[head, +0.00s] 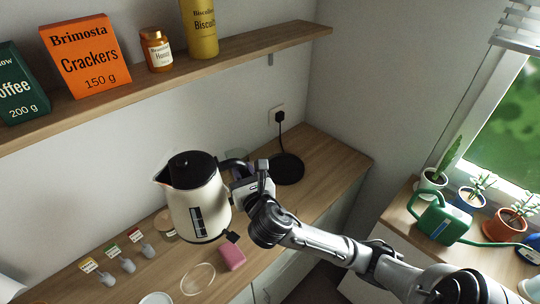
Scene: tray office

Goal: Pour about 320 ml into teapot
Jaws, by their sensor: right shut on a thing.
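A cream electric kettle (195,211) with a black lid and a dark level window is in the middle of the head view. Its spout points left, and it looks about upright. My right gripper (240,187) is shut on the kettle's black handle from the right. The kettle is off its round black power base (287,168); I cannot tell whether its bottom touches the counter. I see no clear teapot; the kettle hides part of the counter. My left gripper is not in view.
The wooden counter (320,160) holds a pink sponge (231,257), a clear round rim (198,279), a white round item (156,298) and several small tagged items (127,264). A shelf (250,45) with groceries hangs above. Plants and a green watering can (441,220) stand right.

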